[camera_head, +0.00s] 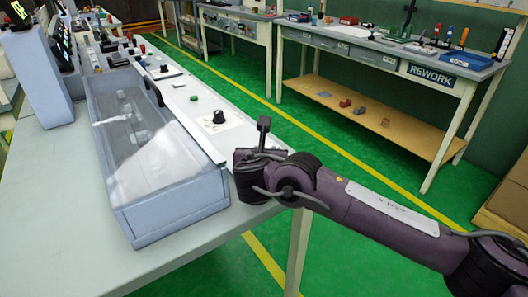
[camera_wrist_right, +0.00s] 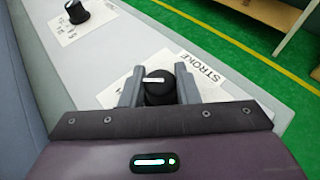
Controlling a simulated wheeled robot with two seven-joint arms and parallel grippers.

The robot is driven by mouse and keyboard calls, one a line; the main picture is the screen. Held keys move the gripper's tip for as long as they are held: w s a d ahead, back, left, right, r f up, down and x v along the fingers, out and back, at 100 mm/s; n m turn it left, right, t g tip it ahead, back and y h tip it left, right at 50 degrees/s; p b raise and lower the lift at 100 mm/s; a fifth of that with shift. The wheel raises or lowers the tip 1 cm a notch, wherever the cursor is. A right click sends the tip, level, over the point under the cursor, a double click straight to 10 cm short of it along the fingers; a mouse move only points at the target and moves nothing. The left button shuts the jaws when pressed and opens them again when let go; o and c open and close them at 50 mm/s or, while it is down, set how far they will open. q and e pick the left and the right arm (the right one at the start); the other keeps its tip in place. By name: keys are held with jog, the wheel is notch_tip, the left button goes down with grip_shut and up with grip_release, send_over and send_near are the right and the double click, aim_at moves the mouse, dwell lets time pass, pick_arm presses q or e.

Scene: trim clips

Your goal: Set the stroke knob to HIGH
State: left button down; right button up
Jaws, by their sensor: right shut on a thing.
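The stroke knob (camera_wrist_right: 158,92) is black and round with a white pointer line on top, lying roughly left to right in the wrist view. It stands on a white label (camera_wrist_right: 200,68) printed STROKE; the position words are mostly covered by the fingers. My right gripper (camera_wrist_right: 160,88) has one finger on each side of the knob and is shut on it. In the head view my right gripper (camera_head: 243,165) reaches the near right end of the panel and hides the stroke knob. My left gripper is in neither view.
A second black knob (camera_head: 218,117) on its own label sits farther along the panel, with a green button (camera_head: 194,98) beyond. A clear-lidded grey box (camera_head: 165,190) stands close left of the panel. A rework bench (camera_head: 450,78) is across the green floor.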

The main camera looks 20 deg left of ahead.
jog(key=o, duration=1)
jog(key=shift+c, duration=0.2)
jog(key=shift+r, duration=0.3)
pick_arm(q)
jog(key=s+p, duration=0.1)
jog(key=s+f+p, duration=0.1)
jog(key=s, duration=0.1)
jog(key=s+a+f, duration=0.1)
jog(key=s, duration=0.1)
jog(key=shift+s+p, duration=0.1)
jog(key=shift+p, duration=0.3)
pick_arm(e)
notch_tip(320, 180, up, 19)
jog(key=shift+r, duration=0.2)
